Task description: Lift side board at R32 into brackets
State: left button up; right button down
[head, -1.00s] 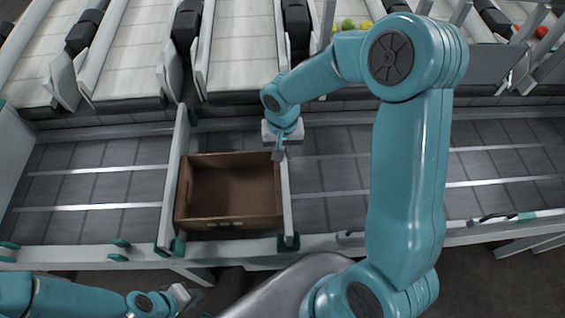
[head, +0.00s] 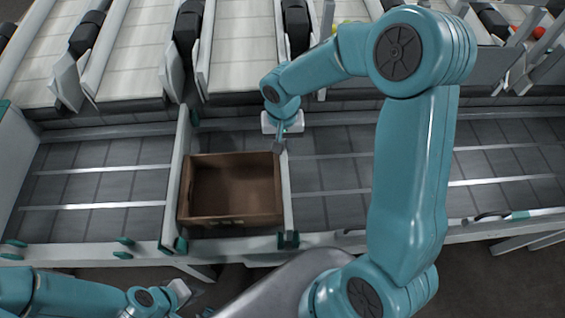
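A pale side board (head: 286,195) stands along the right side of the brown crate, its near end at a dark green bracket (head: 288,240) on the front rail. My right gripper (head: 279,144) points down at the board's far end; its fingers are small and partly hidden, so I cannot tell whether they grip it. The far bracket is hidden behind my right gripper. A second side board (head: 174,185) stands left of the crate. No R32 label is readable. My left gripper (head: 190,294) is low at the left, in front of the rail, apart from the boards; its finger opening is unclear.
The brown open crate (head: 232,218) looks empty and sits between the boards on the grey roller bed (head: 90,190). Sloping white chutes (head: 130,55) stand behind. Spare green brackets (head: 122,250) line the front rail (head: 80,245).

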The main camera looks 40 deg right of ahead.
jog(key=shift+r+p, duration=2.1)
jog(key=shift+r, duration=1.25)
